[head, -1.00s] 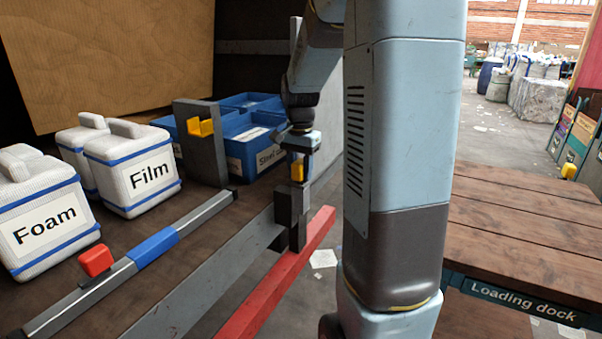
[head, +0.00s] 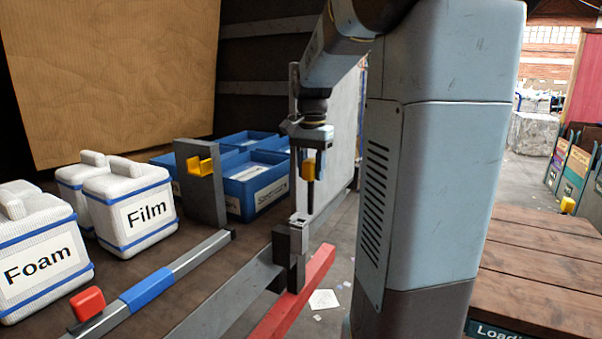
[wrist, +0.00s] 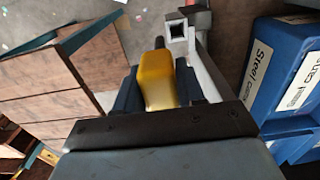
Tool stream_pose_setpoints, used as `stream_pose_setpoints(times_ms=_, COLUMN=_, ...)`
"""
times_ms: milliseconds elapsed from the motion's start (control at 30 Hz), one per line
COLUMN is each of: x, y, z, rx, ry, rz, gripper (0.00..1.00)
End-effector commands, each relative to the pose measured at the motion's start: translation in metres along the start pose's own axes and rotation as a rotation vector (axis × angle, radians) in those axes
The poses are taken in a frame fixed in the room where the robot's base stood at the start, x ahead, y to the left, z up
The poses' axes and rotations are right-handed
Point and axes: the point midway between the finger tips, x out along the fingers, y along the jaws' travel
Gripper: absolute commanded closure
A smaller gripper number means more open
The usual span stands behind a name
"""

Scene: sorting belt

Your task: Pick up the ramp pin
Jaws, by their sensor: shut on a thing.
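The ramp pin (head: 309,168) has a yellow head and a dark shaft pointing down. My gripper (head: 308,150) is shut on its yellow head and holds it upright. The shaft's lower end shows just above the grey socket post (head: 291,245) at the rail, clear of it. In the wrist view the yellow head (wrist: 158,82) sits between my two dark fingers (wrist: 157,95). The square socket (wrist: 176,30) shows open and empty beyond it, and part of the dark shaft shows past the head.
A red bar (head: 293,292) and a grey rail (head: 225,300) run by the socket post. A yellow holder (head: 199,166) is on a grey upright at left. White Film (head: 140,215) and Foam (head: 40,260) containers and blue bins (head: 262,192) stand behind. The Loading dock platform (head: 545,250) is at right.

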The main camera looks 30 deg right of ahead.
Motion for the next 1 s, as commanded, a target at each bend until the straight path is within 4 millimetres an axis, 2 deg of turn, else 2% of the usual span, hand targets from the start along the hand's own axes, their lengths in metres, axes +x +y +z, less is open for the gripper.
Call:
stream_pose_setpoints(times_ms=400, x=0.000, y=0.095, z=0.000, rx=0.003, ry=0.002, rz=-0.002, gripper=1.00)
stream_pose_setpoints(times_ms=500, x=0.000, y=0.114, z=0.000, rx=0.003, ry=0.002, rz=-0.001, gripper=1.00)
stream_pose_setpoints(times_ms=700, x=0.000, y=0.137, z=0.000, rx=0.001, ry=0.002, rz=-0.002, gripper=1.00)
stream_pose_setpoints(times_ms=1000, x=0.000, y=0.145, z=0.000, rx=0.000, ry=0.001, rz=-0.001, gripper=1.00)
